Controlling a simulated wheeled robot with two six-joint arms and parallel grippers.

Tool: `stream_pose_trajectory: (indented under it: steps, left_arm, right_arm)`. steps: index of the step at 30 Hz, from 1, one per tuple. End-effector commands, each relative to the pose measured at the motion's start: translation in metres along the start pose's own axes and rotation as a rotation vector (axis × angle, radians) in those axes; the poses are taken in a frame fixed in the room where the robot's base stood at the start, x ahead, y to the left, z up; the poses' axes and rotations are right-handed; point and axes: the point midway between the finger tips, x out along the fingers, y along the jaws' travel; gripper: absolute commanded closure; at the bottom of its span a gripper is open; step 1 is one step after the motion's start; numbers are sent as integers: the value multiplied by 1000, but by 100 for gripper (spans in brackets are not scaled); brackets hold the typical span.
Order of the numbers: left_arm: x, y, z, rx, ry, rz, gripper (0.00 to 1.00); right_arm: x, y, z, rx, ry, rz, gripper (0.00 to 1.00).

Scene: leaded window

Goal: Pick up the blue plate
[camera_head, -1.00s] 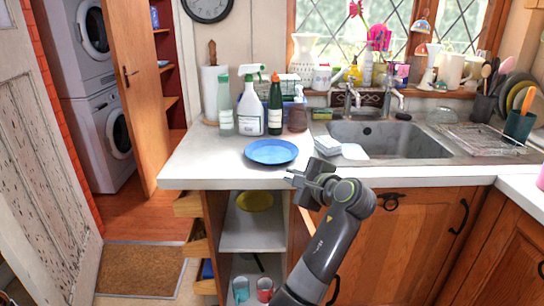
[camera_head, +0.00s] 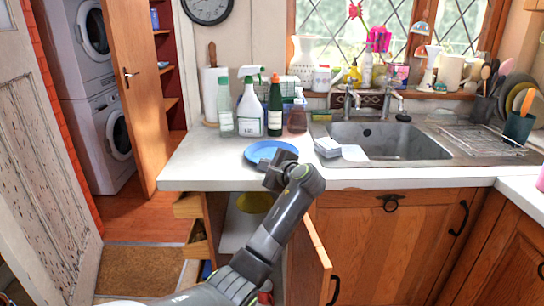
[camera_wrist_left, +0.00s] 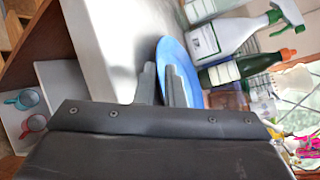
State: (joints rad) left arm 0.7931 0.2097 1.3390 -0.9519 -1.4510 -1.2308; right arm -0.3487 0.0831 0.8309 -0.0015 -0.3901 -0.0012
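The blue plate (camera_head: 262,149) lies flat on the white counter, left of the sink, in the head view. My left gripper (camera_head: 282,160) is at the plate's near right side and covers part of it. In the left wrist view the two fingers (camera_wrist_left: 160,70) stand apart with a gap between them. The plate (camera_wrist_left: 179,58) shows just beyond them, its rim lined up with the gap. Whether a finger touches the plate I cannot tell. My right gripper is not in view.
A spray bottle (camera_head: 250,107), a dark green bottle (camera_head: 275,108) and other bottles stand close behind the plate. A sponge (camera_head: 327,147) lies to its right, beside the sink (camera_head: 385,140). A cabinet door (camera_head: 319,268) stands open below. The counter left of the plate is clear.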

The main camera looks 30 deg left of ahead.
Motion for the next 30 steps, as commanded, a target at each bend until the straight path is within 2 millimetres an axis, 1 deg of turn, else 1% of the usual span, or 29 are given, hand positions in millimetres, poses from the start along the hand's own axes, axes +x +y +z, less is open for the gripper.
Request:
stream_pose_trajectory:
  steps: [1,3,6,8,14,15,17,30]
  left_arm:
    - [10,0,1,2,-5,1,91]
    - [20,1,0,3,-3,1,91]
    - [30,1,0,1,-3,0,91]
    - [32,1,0,0,-2,0,91]
    - [33,1,-1,0,0,0,91]
    - [33,1,-1,0,0,0,92]
    - [33,1,-1,0,0,0,100]
    - [33,-1,1,-1,-1,-1,100]
  right_arm:
    - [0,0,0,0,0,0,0]
    - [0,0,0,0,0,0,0]
    - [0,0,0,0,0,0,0]
    - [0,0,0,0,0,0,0]
    - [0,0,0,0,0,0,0]
    - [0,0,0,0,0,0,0]
    - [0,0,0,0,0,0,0]
    - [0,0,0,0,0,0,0]
